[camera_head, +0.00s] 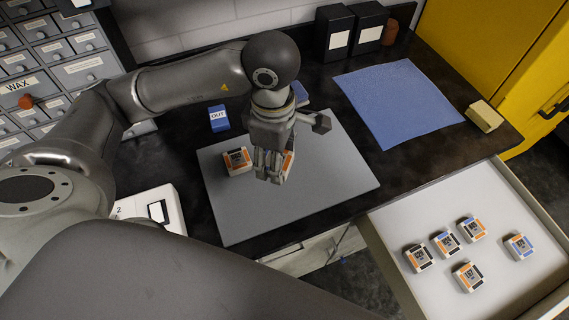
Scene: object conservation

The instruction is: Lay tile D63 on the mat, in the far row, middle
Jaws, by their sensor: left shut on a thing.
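The grey mat (338,180) lies on the dark bench in the middle of the view. One tile (238,160) with orange and black edges lies on the mat at the far left. My left gripper (270,176) is over the mat, just right of that tile. It is shut on a second tile (289,163) with an orange edge, mostly hidden behind the fingers. I cannot read the label on either tile, nor tell whether the held tile touches the mat. My right gripper is not in view.
An open drawer (395,220) at the right holds several tiles. A blue cloth (400,100) and a pale block (484,116) lie at the back right. A blue OUT box (219,118) stands behind the mat. The near and right parts of the mat are clear.

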